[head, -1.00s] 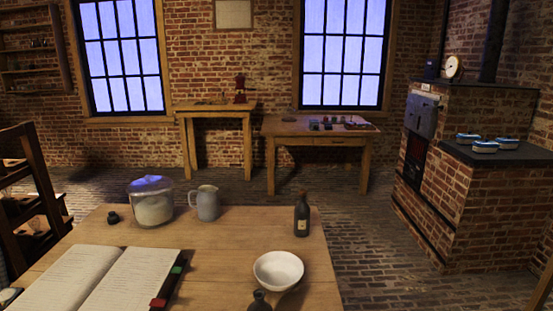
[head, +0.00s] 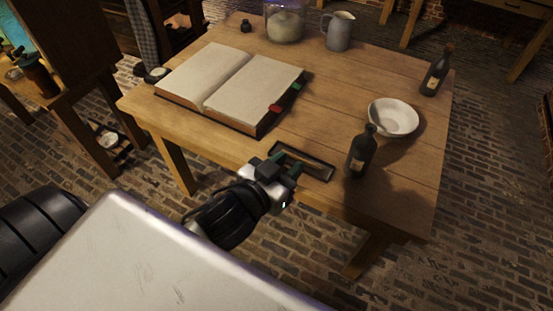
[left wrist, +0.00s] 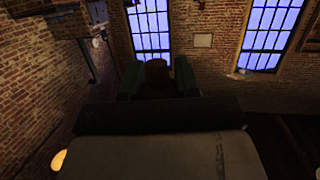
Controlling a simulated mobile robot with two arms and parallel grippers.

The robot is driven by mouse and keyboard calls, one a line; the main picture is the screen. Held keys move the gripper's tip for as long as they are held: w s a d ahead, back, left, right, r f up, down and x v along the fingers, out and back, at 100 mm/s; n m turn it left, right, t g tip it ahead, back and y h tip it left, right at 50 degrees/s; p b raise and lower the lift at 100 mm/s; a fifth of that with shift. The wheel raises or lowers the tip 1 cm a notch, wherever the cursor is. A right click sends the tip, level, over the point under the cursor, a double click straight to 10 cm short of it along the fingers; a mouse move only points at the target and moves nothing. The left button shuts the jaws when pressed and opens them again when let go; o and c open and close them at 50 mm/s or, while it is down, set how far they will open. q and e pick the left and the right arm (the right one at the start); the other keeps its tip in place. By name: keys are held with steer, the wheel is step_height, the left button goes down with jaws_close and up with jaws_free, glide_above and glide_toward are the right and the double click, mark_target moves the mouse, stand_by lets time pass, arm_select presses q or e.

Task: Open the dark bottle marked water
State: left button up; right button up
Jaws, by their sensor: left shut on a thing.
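Two dark bottles with pale labels stand upright on the wooden table: a near bottle (head: 361,153) close to the front edge and a far bottle (head: 436,74) at the right. The label writing is too small to read, so I cannot tell which is marked water. My left gripper (head: 284,166) is at the table's front edge, left of the near bottle and apart from it. In the left wrist view it is shut on a small dark brown piece (left wrist: 158,74), perhaps a stopper. The near bottle's mouth is too small to judge. My right gripper is not in view.
A dark shallow tray (head: 319,173) lies just behind the left gripper. A white bowl (head: 393,117) stands between the bottles. An open book (head: 232,85) fills the table's left part. A grey jug (head: 339,31) and a glass jar (head: 285,22) stand at the back.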

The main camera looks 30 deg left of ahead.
arm_select(q)
steer(key=w+d+r+m+g+h, duration=0.3)
steer(key=d+r+m+h, duration=0.35)
steer(key=d, duration=0.35)
steer(key=w+d+f+m+g+h, duration=0.3)
steer(key=w+f+m+g+h, duration=0.1)
steer(key=g, duration=0.1)
steer(key=shift+d+h, duration=0.35)
steer(key=shift+d, duration=0.05)
